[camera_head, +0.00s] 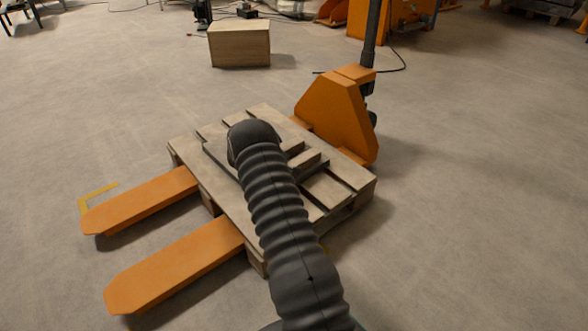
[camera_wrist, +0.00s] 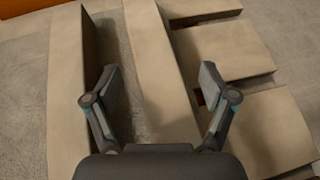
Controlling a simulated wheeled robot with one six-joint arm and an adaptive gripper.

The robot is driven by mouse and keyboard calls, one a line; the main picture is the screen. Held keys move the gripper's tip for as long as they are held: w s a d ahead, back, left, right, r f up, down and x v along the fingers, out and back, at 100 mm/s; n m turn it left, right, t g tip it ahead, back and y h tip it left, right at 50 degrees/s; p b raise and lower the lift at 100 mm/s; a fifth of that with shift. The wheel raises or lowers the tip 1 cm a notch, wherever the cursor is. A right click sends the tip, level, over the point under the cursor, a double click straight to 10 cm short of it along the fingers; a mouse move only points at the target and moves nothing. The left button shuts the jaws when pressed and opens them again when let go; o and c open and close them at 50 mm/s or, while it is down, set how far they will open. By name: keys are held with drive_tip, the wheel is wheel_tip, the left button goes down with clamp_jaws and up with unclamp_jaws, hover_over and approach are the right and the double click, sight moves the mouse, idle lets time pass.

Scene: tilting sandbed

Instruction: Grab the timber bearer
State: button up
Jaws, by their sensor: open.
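A wooden pallet (camera_head: 345,183) sits on the forks of an orange pallet jack. In the wrist view a long, pale timber piece (camera_wrist: 152,60) runs from the top edge down between my fingers; it may be the timber bearer, but I cannot tell it surely from the pallet boards. My gripper (camera_wrist: 164,82) is open, its two fingers apart on either side of this piece, with nothing held. I cannot tell how far above the wood it is. In the head view my dark, ribbed arm covers the middle of the pallet and hides the fingers.
Orange forks (camera_head: 150,200) stick out at the left, and the orange jack body (camera_head: 338,112) stands behind the pallet. Shorter boards (camera_wrist: 222,52) lie crosswise on the right in the wrist view. A wooden box (camera_head: 240,45) stands farther back. Floor on both sides is clear.

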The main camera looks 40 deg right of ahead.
drive_tip(key=c, duration=1.5)
drive_tip(key=shift+r, duration=0.1)
